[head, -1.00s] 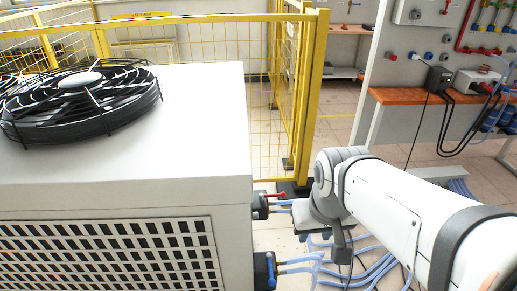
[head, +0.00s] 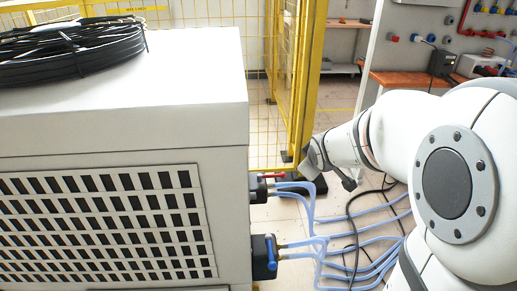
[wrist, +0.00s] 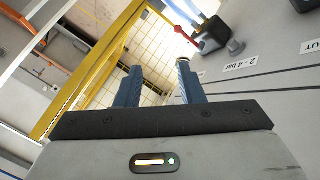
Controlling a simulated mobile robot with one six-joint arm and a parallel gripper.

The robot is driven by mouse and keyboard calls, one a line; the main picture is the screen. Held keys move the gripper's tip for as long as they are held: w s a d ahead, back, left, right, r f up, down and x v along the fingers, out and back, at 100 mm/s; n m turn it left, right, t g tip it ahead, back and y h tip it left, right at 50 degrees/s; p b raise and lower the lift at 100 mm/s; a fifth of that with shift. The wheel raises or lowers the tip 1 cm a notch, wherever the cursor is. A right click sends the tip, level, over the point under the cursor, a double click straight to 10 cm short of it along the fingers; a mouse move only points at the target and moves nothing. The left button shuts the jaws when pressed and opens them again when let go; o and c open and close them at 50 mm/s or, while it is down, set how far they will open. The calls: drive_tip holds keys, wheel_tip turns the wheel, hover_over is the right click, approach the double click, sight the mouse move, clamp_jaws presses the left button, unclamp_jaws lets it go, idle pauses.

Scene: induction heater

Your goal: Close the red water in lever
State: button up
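The red water in lever (head: 271,176) is at the upper port on the right side of the big white cabinet (head: 130,130). It points outward, roughly along the pale blue hoses. In the wrist view the red lever (wrist: 187,37) is at the upper right, beyond and to the right of my fingers, with clear space between. My gripper (wrist: 157,72) is open and empty, its two blue-grey fingers apart. In the head view the end of my arm is right of the lever, and the fingertips cannot be made out.
A second port with a blue lever (head: 270,252) sits below the red one. Pale blue hoses (head: 320,230) run from both ports across the floor. A yellow mesh fence (head: 300,90) stands behind. A workbench (head: 405,78) with dark cables is at the back right.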

drive_tip(key=w+f+n+t+y+b, duration=0.35)
drive_tip(key=w+f+n+b, duration=0.35)
drive_tip(key=w+f+b, duration=0.45)
drive_tip(key=n+t+y+b, duration=0.2)
drive_tip(key=n+y+b, duration=0.2)
drive_tip(key=n+b, duration=0.25)
approach(274, 176)
drive_tip(key=w+f, duration=0.1)
drive_tip(key=w, duration=0.2)
drive_tip(key=shift+t, duration=0.25)
drive_tip(key=x, duration=0.2)
drive_tip(key=b+x, duration=0.1)
drive_tip(key=x, duration=0.4)
drive_tip(key=shift+w+a+f, duration=0.15)
drive_tip(key=shift+a+f, duration=0.05)
drive_tip(key=shift+a, duration=0.25)
clamp_jaws()
drive_tip(key=shift+a, duration=0.1)
